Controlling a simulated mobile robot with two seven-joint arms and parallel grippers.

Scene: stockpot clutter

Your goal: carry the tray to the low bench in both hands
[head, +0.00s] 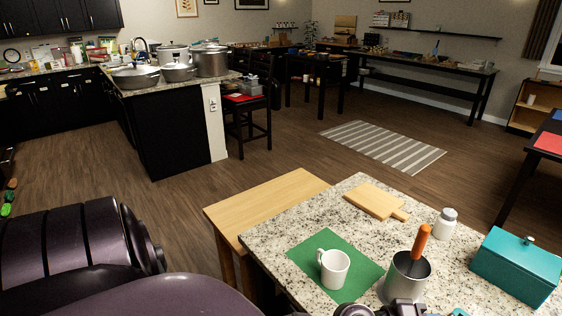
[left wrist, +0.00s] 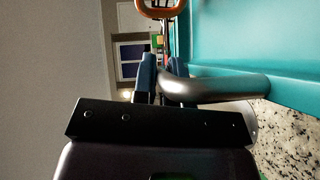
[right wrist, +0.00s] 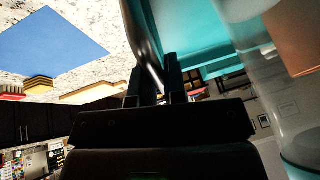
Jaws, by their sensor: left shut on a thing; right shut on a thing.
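The tray shows as a teal wall with a grey bar handle in the left wrist view (left wrist: 240,45) and as teal surfaces in the right wrist view (right wrist: 190,25). My left gripper (left wrist: 160,68) is shut on one grey handle. My right gripper (right wrist: 152,76) is shut on another grey handle. Most of the tray is hidden from the head view, and I cannot tell what it carries. A low light-wood bench (head: 265,200) stands left of the granite table, its top below the table's top.
The granite table (head: 290,222) holds a green mat with a white mug (head: 333,268), a metal pot (head: 405,275) with an orange-handled tool, a cutting board (head: 372,200), a white bottle (head: 446,223) and a teal lidded box (head: 515,268). The bench top looks bare. Open floor lies beyond.

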